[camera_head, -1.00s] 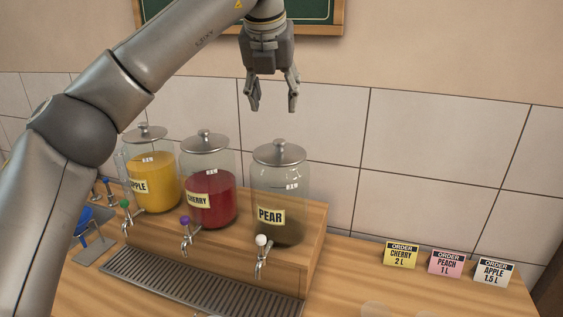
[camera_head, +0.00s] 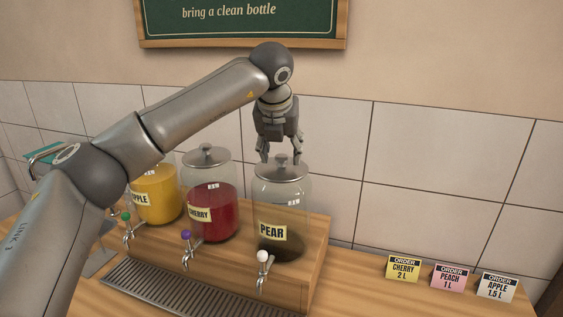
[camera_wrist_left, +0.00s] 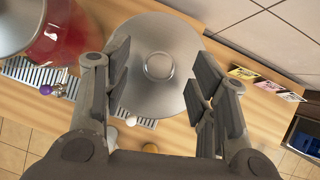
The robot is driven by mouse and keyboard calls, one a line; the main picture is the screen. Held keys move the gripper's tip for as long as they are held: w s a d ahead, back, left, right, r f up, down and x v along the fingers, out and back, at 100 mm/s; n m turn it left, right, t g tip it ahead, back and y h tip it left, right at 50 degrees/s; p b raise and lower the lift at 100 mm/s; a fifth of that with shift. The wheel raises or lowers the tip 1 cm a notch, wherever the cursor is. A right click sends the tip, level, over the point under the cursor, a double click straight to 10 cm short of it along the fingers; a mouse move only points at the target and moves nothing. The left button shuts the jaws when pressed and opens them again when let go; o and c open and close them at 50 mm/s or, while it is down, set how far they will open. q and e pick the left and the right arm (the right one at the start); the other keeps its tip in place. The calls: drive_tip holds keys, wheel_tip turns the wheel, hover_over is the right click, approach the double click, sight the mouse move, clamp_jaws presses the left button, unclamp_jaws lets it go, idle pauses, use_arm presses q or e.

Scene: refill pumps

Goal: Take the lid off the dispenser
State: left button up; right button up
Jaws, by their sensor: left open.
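My left gripper (camera_head: 280,158) is open and points down over the pear dispenser (camera_head: 281,215). Its fingertips are at the height of the knob on the metal lid (camera_head: 281,173). In the left wrist view, the round grey lid (camera_wrist_left: 150,35) with its knob (camera_wrist_left: 159,65) shows between the two open fingers (camera_wrist_left: 160,88). The fingers are apart from the knob on both sides. The lid sits on the clear jar, which has a PEAR label and a white tap and looks nearly empty, with a dark layer at the bottom. My right gripper is not in view.
The cherry dispenser (camera_head: 208,205) with red liquid and the apple dispenser (camera_head: 155,195) with yellow liquid stand left of the pear one on a wooden stand. A drip grille (camera_head: 165,287) lies in front. Order cards (camera_head: 403,268) stand at the right.

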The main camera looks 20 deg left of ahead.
use_arm(q)
drive_tip(key=shift+x, duration=0.8)
drive_tip(key=c, duration=1.1)
drive_tip(key=shift+r, duration=0.1)
drive_tip(key=shift+c, duration=0.2)
drive_tip(key=shift+r, duration=0.1)
